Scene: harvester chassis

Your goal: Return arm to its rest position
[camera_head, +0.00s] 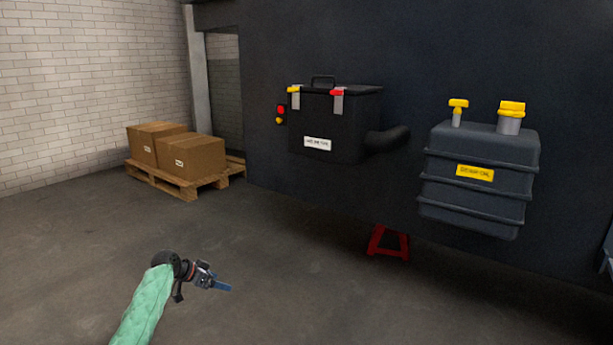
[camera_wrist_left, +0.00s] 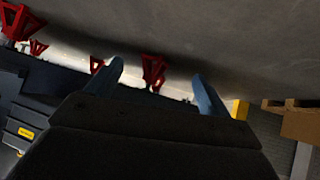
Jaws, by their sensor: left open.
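My left arm (camera_head: 145,308), in a green sleeve, comes in from the bottom left in the head view. My left gripper (camera_head: 226,287) points right, over the bare floor and well apart from the chassis. In the left wrist view the two blue fingers of the left gripper (camera_wrist_left: 158,85) stand wide apart with nothing between them in grasp. My right arm and gripper are not in view.
The dark chassis wall (camera_head: 420,60) carries a black box (camera_head: 335,130) with latches and a ribbed tank (camera_head: 480,190) with yellow caps. A red stand (camera_head: 388,243) is beneath. Cartons (camera_head: 190,155) sit on a pallet (camera_head: 165,181) at left. The near floor is clear.

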